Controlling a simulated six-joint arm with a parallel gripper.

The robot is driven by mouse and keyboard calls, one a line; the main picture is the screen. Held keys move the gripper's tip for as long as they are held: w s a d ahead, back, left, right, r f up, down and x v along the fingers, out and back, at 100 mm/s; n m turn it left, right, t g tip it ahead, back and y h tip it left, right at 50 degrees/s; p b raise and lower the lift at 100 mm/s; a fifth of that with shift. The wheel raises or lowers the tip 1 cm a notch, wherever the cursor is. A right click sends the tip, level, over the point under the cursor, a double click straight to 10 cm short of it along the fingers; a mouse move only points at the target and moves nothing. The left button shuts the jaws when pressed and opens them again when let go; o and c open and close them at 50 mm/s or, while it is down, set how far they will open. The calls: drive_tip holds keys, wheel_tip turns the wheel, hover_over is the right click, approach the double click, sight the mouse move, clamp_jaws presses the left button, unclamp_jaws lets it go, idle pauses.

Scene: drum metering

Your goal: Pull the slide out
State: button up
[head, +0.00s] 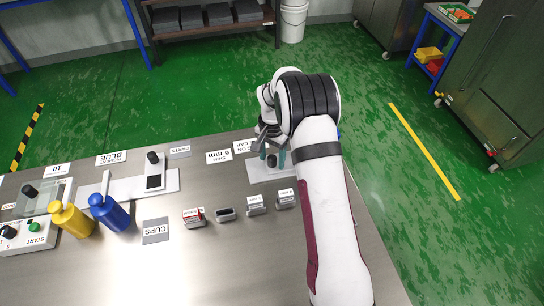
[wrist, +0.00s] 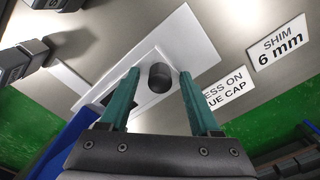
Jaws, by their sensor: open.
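My gripper (head: 272,155) is at the far right part of the bench, over a white plate (head: 256,174) with a dark knob (head: 272,161). In the wrist view the two green fingers of my gripper (wrist: 160,74) are open, one on each side of the black knob (wrist: 161,80), with a gap showing on both sides. The white plate (wrist: 182,32) lies under it. I cannot tell whether this knob belongs to the slide. Another black knob (head: 152,157) stands on a white-and-black piece on a second white plate (head: 120,187), further left.
A yellow bottle (head: 70,220) and a blue bottle (head: 110,213) stand at the left, near a start-button box (head: 30,234). Several small blocks, one a red-and-white block (head: 194,217), sit in a row in front of the plate. The bench (head: 150,270) is clear at the front.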

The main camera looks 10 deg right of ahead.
drive_tip(key=shift+f, duration=0.1)
clamp_jaws()
idle(0.3)
idle(1.1)
